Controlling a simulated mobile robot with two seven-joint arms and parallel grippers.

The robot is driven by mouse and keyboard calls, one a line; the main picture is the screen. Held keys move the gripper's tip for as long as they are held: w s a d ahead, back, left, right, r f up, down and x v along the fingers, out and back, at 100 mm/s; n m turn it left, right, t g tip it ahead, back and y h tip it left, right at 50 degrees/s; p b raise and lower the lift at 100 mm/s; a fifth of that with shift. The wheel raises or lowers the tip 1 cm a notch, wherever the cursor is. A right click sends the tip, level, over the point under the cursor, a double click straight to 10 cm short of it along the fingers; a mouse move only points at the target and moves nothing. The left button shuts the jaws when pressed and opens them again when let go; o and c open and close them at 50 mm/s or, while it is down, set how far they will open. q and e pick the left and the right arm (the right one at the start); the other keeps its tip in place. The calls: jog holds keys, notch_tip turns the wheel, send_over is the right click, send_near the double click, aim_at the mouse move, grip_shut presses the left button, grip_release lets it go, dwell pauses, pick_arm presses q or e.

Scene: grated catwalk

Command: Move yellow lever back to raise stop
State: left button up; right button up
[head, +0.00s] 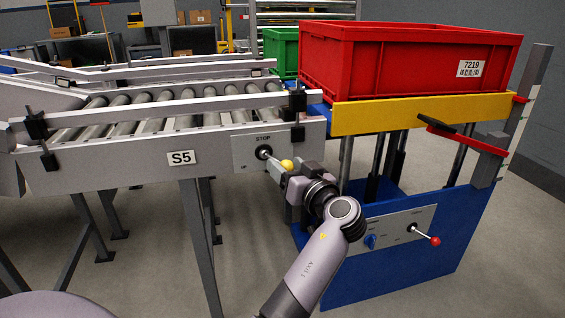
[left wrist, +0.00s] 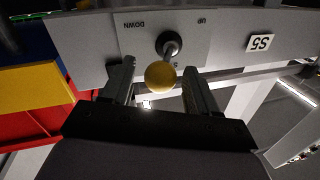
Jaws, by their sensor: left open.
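The yellow lever's ball knob (head: 287,164) sticks out on a metal rod from the STOP plate (head: 245,151) on the conveyor's side rail. My left gripper (head: 283,172) is at the knob. In the left wrist view the yellow knob (left wrist: 160,76) sits between the two spread fingers of my left gripper (left wrist: 159,70), with visible gaps on both sides. The stop itself cannot be made out. My right gripper is not in view.
A red crate (head: 400,60) stands on the blue lift (head: 400,266) with a yellow front bar (head: 420,113), right of the conveyor's rollers (head: 205,104). A green crate (head: 281,50) stands behind.

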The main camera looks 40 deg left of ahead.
pick_arm(q)
jog(key=shift+w+a, duration=0.15)
jog(key=shift+a, duration=0.1)
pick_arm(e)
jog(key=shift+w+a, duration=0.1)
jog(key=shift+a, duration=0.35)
pick_arm(q)
jog(key=c, duration=1)
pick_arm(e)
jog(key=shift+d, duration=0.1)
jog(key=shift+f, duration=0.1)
